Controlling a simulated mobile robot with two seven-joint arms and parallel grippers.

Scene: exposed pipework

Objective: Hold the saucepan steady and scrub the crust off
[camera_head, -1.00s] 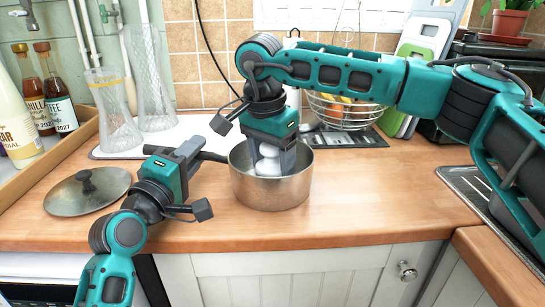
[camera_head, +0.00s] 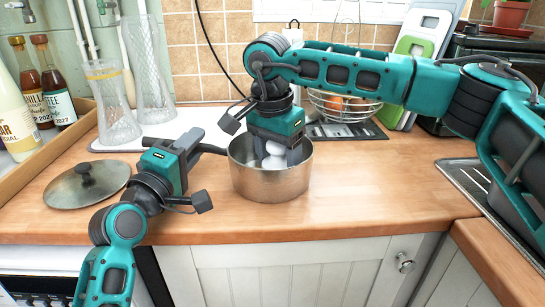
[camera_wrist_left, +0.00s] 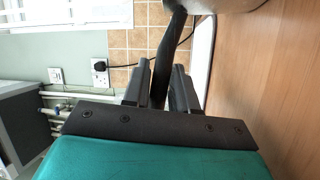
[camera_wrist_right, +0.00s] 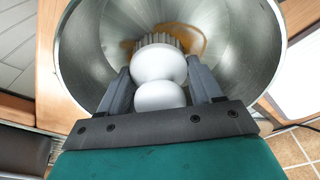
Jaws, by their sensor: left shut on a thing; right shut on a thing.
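The steel saucepan (camera_head: 262,182) stands on the wooden worktop, its dark handle (camera_head: 170,144) pointing left. My left gripper (camera_head: 200,137) is shut on the handle; in the left wrist view the handle (camera_wrist_left: 163,70) runs between the fingers (camera_wrist_left: 160,88). My right gripper (camera_head: 275,158) reaches down into the pan and is shut on a white, knobbed scrubbing brush (camera_wrist_right: 160,68). The brush's bristles point at the pan floor in the right wrist view. A brown ring of crust (camera_wrist_right: 190,38) shows on the floor around the bristles; part is hidden by the brush.
A pan lid (camera_head: 87,185) lies on the worktop at left, near a tray of bottles (camera_head: 60,150) and glass vases (camera_head: 113,105). A wire basket (camera_head: 345,108) and chopping boards (camera_head: 418,50) stand behind at right. The worktop right of the pan is clear.

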